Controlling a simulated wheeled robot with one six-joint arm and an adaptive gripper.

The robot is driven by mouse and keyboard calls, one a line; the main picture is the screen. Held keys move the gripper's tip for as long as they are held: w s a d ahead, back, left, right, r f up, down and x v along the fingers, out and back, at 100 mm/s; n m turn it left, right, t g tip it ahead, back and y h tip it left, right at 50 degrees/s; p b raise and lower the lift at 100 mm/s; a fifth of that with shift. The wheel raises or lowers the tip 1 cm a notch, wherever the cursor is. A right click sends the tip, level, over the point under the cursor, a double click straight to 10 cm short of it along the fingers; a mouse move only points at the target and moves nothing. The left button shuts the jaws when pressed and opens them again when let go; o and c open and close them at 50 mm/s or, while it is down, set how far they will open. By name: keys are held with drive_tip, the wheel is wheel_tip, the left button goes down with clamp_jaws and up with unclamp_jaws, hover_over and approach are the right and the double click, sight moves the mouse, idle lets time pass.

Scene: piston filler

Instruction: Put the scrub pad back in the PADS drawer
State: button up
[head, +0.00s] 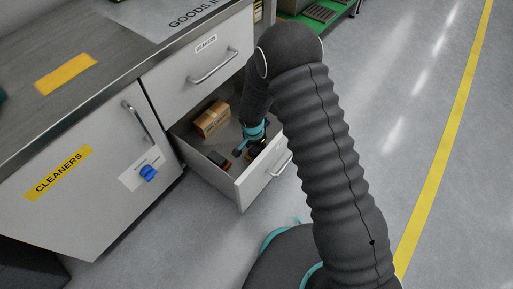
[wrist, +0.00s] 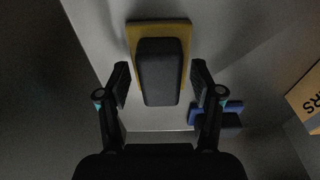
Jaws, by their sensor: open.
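A block-shaped pad with a dark grey top and a yellow base (wrist: 181,31) lies on the light grey drawer floor in the wrist view. My gripper (wrist: 160,72) is open, with one finger on each side of the dark block and gaps between. In the head view my gripper (head: 241,149) reaches down into an open lower drawer (head: 258,178). Its label is not visible, so I cannot confirm it is PADS.
A cardboard box (head: 212,118) stands at the back of the drawer; it shows at the right of the wrist view (wrist: 308,92). A closed labelled drawer (head: 199,73) is above. Floor at right is clear.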

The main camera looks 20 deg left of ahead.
sight(254, 150)
wheel_tip(254, 150, up, 12)
drive_tip(key=s+p, duration=0.1)
drive_tip(key=shift+s+a, duration=0.15)
drive_tip(key=shift+a, duration=0.15)
idle(1.1)
